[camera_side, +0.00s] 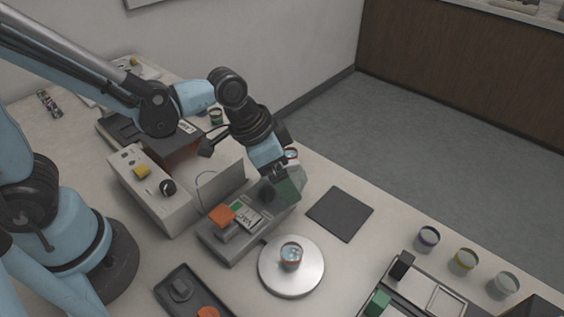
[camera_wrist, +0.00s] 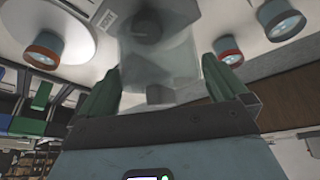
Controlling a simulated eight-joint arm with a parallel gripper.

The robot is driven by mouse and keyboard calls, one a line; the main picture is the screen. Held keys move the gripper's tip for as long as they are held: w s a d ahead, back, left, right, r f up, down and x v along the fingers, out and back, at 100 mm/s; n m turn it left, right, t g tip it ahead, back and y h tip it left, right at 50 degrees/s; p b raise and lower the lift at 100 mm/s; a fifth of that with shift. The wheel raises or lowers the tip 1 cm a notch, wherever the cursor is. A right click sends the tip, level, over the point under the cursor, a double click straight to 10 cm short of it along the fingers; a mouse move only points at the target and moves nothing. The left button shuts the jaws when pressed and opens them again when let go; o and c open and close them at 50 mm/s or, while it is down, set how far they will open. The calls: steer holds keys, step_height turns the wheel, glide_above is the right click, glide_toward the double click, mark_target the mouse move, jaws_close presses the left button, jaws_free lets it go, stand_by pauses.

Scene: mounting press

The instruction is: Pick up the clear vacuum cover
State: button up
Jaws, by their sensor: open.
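The clear vacuum cover (camera_wrist: 160,60) is a see-through, boxy shape in the upper middle of the wrist view, with a dark round knob visible through it. In the side view my gripper (camera_side: 287,186) is low over the right end of the grey vacuum unit (camera_side: 232,238), and the cover there is mostly hidden or blends with the green fingers. In the wrist view my gripper (camera_wrist: 152,88) is open, with one green finger on each side of the cover. I cannot tell whether the fingers touch it.
A dark mat (camera_side: 339,214) lies to the right. A grey control box (camera_side: 150,190) stands left. Several cups line the right edge. A cup (camera_side: 292,154) sits behind my gripper.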

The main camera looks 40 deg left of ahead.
steer(key=shift+w+d+f, duration=0.15)
steer(key=shift+f, duration=0.4)
steer(key=c, duration=0.8)
steer(key=shift+r, duration=0.15)
